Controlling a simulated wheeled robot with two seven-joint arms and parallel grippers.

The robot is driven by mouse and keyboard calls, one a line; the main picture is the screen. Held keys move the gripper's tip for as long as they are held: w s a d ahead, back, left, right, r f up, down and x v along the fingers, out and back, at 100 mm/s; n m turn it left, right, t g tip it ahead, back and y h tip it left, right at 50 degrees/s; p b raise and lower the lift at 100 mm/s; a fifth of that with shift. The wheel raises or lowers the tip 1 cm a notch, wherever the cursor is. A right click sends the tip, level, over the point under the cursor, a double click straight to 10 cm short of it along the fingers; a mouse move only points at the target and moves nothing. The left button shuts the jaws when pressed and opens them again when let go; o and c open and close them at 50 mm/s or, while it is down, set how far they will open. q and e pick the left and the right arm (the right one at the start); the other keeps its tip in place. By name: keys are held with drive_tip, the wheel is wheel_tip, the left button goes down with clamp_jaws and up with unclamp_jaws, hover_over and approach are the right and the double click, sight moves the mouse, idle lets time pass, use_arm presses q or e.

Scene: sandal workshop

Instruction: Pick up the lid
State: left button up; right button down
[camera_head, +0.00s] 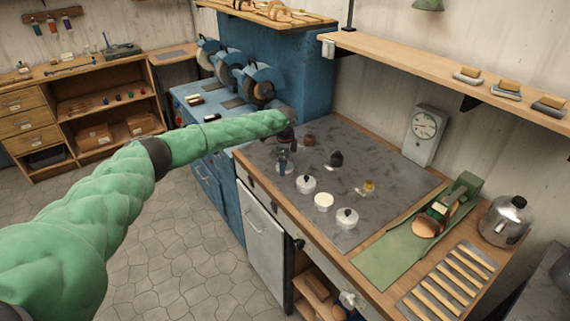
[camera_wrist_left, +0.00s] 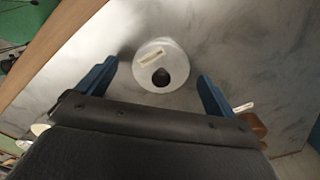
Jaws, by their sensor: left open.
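In the left wrist view a round white lid (camera_wrist_left: 149,57) with a black knob and a small pale label lies on the grey worktop. It shows between the two spread blue fingers of my left gripper (camera_wrist_left: 156,72), which is open and empty. In the head view my left gripper (camera_head: 284,162) is over the far left part of the worktop, fingers downward. Two white pieces with dark knobs, a nearer one (camera_head: 347,217) and a farther one (camera_head: 306,184), stand to its right, with a plain white disc (camera_head: 324,201) between them. I cannot tell which one the wrist view shows.
Dark knobbed pieces (camera_head: 336,158) and a small yellow-topped piece (camera_head: 369,187) share the grey worktop (camera_head: 398,182). A dial scale (camera_head: 424,134) stands behind. A green mat (camera_head: 385,258), a slatted rack (camera_head: 450,282) and a metal kettle (camera_head: 504,222) are at right.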

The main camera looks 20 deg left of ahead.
use_arm(q)
drive_tip(key=shift+w+f, duration=0.15)
drive_tip(key=shift+f, duration=0.25)
drive_tip(key=shift+a+r, duration=0.1)
drive_tip(key=shift+r, duration=0.1)
drive_tip(key=shift+c, duration=0.4)
drive_tip(key=c, duration=0.7)
drive_tip(key=shift+c, duration=1.2)
